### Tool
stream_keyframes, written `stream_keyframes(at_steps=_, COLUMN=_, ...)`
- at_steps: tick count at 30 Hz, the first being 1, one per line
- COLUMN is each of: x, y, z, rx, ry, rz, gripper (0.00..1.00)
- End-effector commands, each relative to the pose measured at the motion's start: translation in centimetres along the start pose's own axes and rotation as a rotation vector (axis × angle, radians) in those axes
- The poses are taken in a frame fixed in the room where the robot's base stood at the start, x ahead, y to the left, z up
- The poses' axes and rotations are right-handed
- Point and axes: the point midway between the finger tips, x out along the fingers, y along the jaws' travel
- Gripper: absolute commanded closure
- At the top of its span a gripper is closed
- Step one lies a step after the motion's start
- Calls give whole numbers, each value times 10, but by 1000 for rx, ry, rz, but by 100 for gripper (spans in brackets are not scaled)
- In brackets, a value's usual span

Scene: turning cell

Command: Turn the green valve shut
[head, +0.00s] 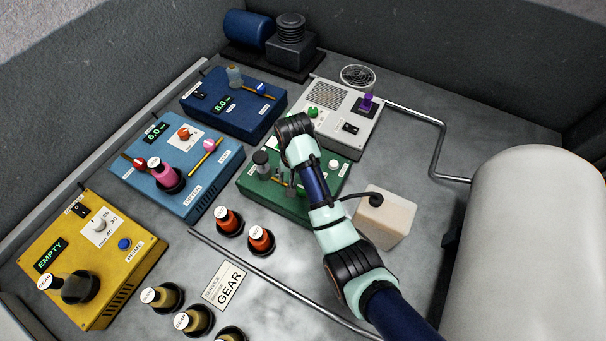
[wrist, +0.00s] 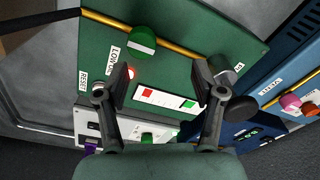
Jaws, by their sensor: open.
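A round green valve knob (wrist: 142,42) with a pale stripe across it sits on a brass pipe (wrist: 185,48) on the green box (wrist: 100,40) in the wrist view. In the head view my arm hides this knob. My gripper (wrist: 162,70) is open and empty over the green box, its fingers apart. The knob lies beyond the fingertips, nearer the left finger, with no visible contact. A white strip (wrist: 167,98) with a red and a green square shows between the fingers. A red round part (wrist: 128,73) is partly hidden by the left finger.
A dark-topped grey cylinder (wrist: 226,70) stands near the right finger. A grey box (head: 350,112) with another green knob (head: 313,112) stands behind the green box. Blue boxes (head: 222,120) (head: 160,195) stand left.

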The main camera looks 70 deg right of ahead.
Motion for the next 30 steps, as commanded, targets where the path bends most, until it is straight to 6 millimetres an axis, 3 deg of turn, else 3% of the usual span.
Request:
stream_keyframes(at_steps=1, x=-6, y=15, z=-6, rx=43, ry=-34, rz=17, gripper=32)
stream_keyframes(at_steps=4, x=-3, y=26, z=-8, rx=78, ry=-62, rz=31, gripper=32)
stream_keyframes(at_steps=8, x=4, y=26, z=-7, rx=78, ry=-64, rz=32, gripper=32)
stream_keyframes(at_steps=21, x=74, y=28, z=-2, rx=74, ry=-62, rz=31, gripper=32)
stream_keyframes(at_steps=30, x=78, y=27, z=-2, rx=73, ry=-60, rz=30, gripper=32)
